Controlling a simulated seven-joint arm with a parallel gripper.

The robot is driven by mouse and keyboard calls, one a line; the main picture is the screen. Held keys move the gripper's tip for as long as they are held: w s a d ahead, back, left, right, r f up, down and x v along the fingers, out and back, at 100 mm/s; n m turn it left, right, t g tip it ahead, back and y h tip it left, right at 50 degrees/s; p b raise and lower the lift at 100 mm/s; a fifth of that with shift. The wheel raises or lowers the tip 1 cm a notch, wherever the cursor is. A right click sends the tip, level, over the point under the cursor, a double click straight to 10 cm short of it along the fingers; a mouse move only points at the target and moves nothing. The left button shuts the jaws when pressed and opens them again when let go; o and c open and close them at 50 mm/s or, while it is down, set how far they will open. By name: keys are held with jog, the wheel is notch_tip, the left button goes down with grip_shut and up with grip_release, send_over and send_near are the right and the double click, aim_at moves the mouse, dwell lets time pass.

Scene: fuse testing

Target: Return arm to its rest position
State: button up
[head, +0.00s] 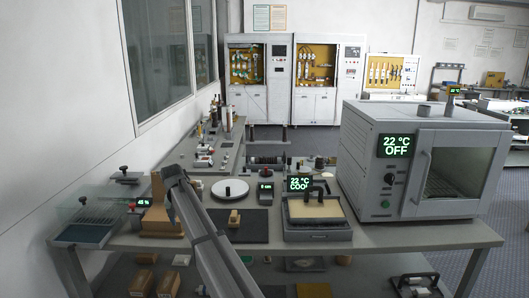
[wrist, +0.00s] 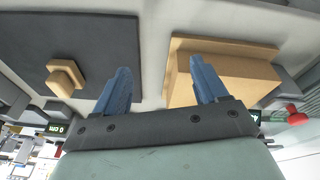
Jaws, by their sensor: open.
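My gripper (wrist: 160,85) shows in the wrist view with its two blue fingers spread apart and nothing between them. The pale bench surface shows in the gap. My grey arm (head: 208,240) reaches in from the bottom of the head view over the left part of the bench (head: 400,236). I cannot make out the fingers in the head view. A tan block (wrist: 222,75) lies beyond the right finger in the wrist view. A small wooden piece (wrist: 66,77) sits on a dark mat (wrist: 110,40) to the left; both are right of my arm in the head view.
A grey oven (head: 425,165) reading 22 °C OFF stands at the right. A sand-coloured tray device (head: 318,230) and a white disc (head: 230,189) are near the middle. A clear-topped case (head: 85,225) is at the left, close to the wall. The air above the mat looks free.

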jog(key=s+a+f+n+t, duration=0.2)
jog(key=s+a+f+n, duration=0.1)
jog(key=s+a+f, duration=0.6)
jog(key=s+d+f+m+g+h, duration=0.15)
jog(key=s+d+f, duration=0.35)
jog(key=d+f, duration=0.65)
jog(key=s+d+f+g, duration=0.2)
jog(key=s+d+f, duration=0.2)
jog(key=d+f, duration=0.7)
jog(key=s+d+f+m+g, duration=0.15)
jog(key=s+d+f, duration=0.35)
jog(key=d+f, duration=0.65)
jog(key=s+d+f+m+g, duration=0.1)
jog(key=s+d+f+g, duration=0.1)
jog(key=s+d, duration=0.5)
jog(key=s+d+f+m+g+y, duration=0.1)
jog(key=s+d+f, duration=0.3)
jog(key=s, duration=1.3)
jog(key=s+d+f+m+g, duration=0.1)
jog(key=s+d+f+g, duration=0.2)
jog(key=s+d, duration=0.8)
jog(key=shift+s+d, duration=0.3)
jog(key=shift+s, duration=0.25)
